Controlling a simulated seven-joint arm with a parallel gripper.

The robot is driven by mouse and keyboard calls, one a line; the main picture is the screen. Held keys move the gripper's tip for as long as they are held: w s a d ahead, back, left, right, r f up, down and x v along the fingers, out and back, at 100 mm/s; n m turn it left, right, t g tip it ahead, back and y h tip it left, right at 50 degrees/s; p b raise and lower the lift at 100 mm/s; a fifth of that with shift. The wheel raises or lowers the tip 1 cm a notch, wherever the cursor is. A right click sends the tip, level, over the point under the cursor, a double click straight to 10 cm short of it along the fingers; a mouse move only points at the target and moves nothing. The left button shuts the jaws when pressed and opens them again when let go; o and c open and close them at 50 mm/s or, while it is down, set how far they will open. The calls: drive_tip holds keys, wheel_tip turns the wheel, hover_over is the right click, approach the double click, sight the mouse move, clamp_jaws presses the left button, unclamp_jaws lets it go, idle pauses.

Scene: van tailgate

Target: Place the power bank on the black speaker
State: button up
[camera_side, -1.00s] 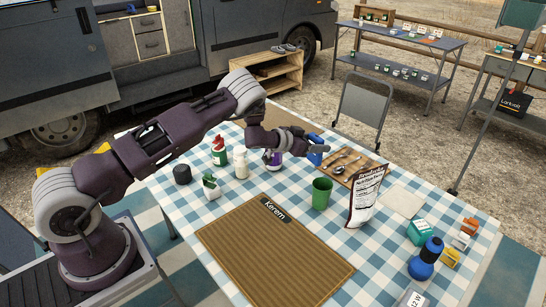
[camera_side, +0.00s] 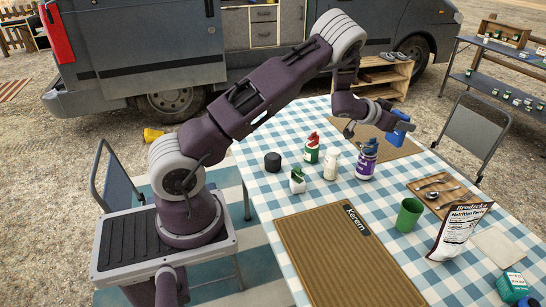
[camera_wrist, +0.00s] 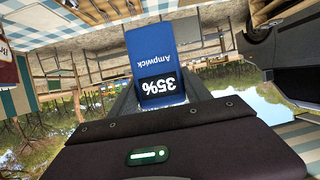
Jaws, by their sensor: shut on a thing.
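The power bank (camera_side: 402,121) is a blue slab held up in the air above the far part of the table. In the wrist view the blue power bank (camera_wrist: 152,52) shows upside-down lettering, "Ampwick" and "35%". My gripper (camera_side: 393,122) is shut on the power bank; in the wrist view the jaws (camera_wrist: 158,98) meet its near end. The black speaker (camera_side: 273,161) is a short dark cylinder upright on the checked cloth near the table's left edge. Its top looks bare. My gripper is to the right of it and higher, well apart from it.
A red-and-green bottle (camera_side: 311,148), a white bottle (camera_side: 332,166), a small green-and-white container (camera_side: 297,181) and a purple bottle (camera_side: 366,160) stand between speaker and gripper. A green cup (camera_side: 409,215) and brown pouch (camera_side: 459,231) stand right. The "Kerem" mat (camera_side: 340,262) is clear.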

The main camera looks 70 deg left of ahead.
drive_tip(key=s+a+n+g+y, duration=0.1)
drive_tip(key=s+a+n+y, duration=0.3)
drive_tip(key=s+a, duration=0.45)
drive_tip(key=n+g+y, duration=0.7)
drive_tip(key=n+y, duration=0.1)
drive_tip(key=n, duration=0.1)
hover_over(273, 156)
wheel_tip(273, 156, down, 14)
drive_tip(key=shift+f, duration=0.1)
drive_tip(key=shift+f, duration=0.15)
drive_tip(key=o, duration=1.6)
drive_tip(key=shift+h, duration=0.3)
